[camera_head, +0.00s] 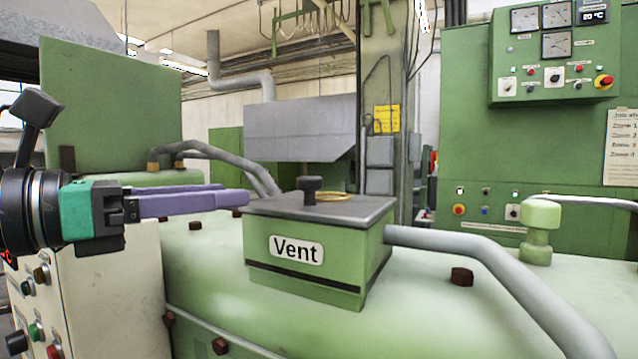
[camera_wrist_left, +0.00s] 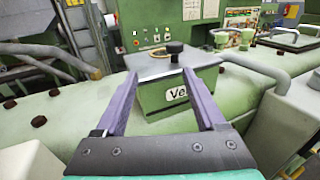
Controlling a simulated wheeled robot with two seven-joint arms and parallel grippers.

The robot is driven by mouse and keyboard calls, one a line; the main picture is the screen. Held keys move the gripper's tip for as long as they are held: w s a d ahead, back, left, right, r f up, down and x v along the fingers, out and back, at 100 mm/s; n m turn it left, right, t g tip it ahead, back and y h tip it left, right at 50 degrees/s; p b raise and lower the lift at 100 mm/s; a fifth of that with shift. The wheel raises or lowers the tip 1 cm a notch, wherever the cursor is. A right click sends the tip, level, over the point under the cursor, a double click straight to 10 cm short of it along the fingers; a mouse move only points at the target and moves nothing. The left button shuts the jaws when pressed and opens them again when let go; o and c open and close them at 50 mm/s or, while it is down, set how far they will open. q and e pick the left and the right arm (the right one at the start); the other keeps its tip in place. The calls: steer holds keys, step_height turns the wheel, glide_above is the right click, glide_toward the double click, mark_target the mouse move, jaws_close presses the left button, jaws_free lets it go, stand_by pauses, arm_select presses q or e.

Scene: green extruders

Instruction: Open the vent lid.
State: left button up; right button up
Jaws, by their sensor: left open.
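The vent is a green box (camera_head: 318,262) with a "Vent" label, standing on a light green machine body. Its flat grey lid (camera_head: 345,210) lies closed on top and carries a black knob (camera_head: 310,189) and a brass-coloured ring. My left gripper (camera_head: 235,197) is open and empty, left of the box, with its purple fingers pointing toward the lid at about lid height. In the left wrist view the lid (camera_wrist_left: 150,68) and knob (camera_wrist_left: 174,49) lie beyond and between the fingertips (camera_wrist_left: 160,82). I cannot tell whether a finger touches the box. My right gripper is out of view.
A grey pipe (camera_head: 480,250) leaves the box's right side, and grey hoses (camera_head: 230,160) run behind its left. Dark bolts (camera_head: 461,277) and a pale green knob (camera_head: 540,225) stick up from the machine. A control panel (camera_head: 555,60) stands back right. The air above the lid is clear.

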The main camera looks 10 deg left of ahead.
mark_target(299, 182)
arm_select(q)
steer(key=w+d+p, duration=0.2)
steer(key=w+d+r+p, duration=0.1)
steer(key=w+d+p, duration=0.1)
steer(key=d+p, duration=0.1)
steer(key=w+d+p, duration=0.1)
steer(key=d+p, duration=0.2)
steer(key=shift+w+d+r, duration=0.15)
steer(key=shift+w+r, duration=0.15)
steer(key=shift+w, duration=0.1)
steer(key=shift+w+d+f+p, duration=0.3)
steer(key=shift+w+d, duration=0.35)
steer(key=shift+w, duration=0.25)
steer(key=shift+s, duration=0.45)
steer(key=c, duration=1)
jaws_close()
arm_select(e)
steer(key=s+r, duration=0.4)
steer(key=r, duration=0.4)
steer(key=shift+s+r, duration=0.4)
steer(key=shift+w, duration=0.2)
